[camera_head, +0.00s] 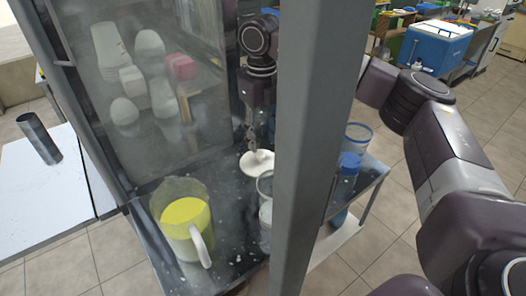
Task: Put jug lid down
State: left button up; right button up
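The white round jug lid (257,163) is below my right gripper (252,140), just left of the grey post. The gripper points down, and its narrow fingers appear closed on the top of the lid. I cannot tell whether the lid's underside touches the dark surface. A clear jug (184,222) with yellow contents and a white handle stands on the dark counter (228,215), nearer to me and left of the lid. My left gripper is not in view.
A grey upright post (315,130) hides part of my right arm and the counter. Clear cups (266,215) stand close beside the lid. A glass panel (140,80) is at the left. A blue-rimmed container (357,137) and a blue item (349,163) stand right of the post.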

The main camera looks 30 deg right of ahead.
aim_at(263, 152)
notch_tip(263, 152, up, 7)
jog(key=shift+b, duration=0.45)
dwell(0.3)
